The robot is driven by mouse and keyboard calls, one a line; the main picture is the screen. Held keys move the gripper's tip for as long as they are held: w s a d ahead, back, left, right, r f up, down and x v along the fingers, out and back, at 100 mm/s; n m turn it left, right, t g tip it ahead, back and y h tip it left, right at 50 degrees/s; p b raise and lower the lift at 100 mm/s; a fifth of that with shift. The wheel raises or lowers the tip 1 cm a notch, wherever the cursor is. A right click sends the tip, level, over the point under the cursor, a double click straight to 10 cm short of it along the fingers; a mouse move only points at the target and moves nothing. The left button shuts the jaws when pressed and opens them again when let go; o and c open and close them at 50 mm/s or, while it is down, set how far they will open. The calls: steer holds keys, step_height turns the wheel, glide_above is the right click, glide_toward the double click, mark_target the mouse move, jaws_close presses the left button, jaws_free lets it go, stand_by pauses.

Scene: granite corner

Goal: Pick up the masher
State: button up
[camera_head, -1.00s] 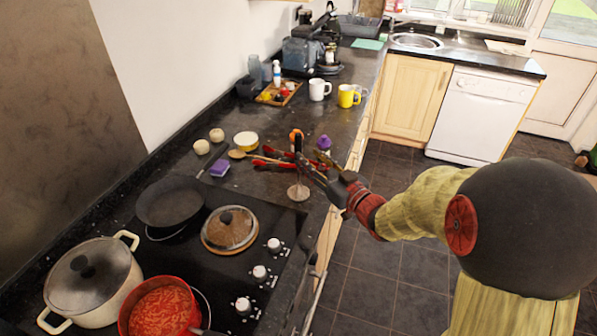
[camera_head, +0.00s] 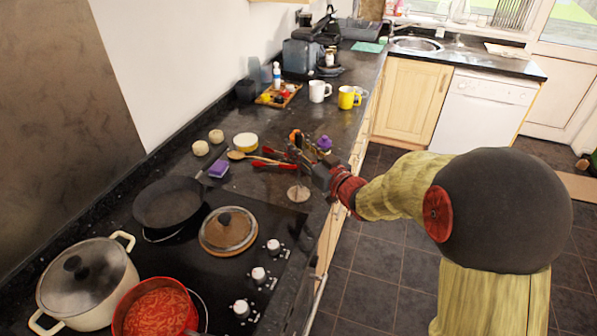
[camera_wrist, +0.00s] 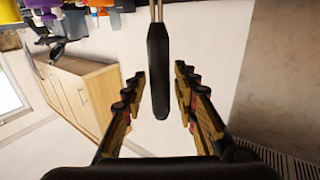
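The masher stands on the dark counter, its round pale metal base (camera_head: 298,194) showing in the head view just below my gripper (camera_head: 304,160). Its upper part is largely hidden among the gripper fingers there. In the wrist view, a black handle (camera_wrist: 157,75) on thin metal rods appears between the two fingers of my gripper (camera_wrist: 159,76). The gripper is open, with a visible gap on each side of the handle. I cannot tell exactly how deep the handle sits between the fingers.
The hob with a lidded pan (camera_head: 228,231) is in front. Mugs (camera_head: 348,97) stand farther back.

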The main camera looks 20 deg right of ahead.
steer(key=c, duration=0.6)
jaws_close()
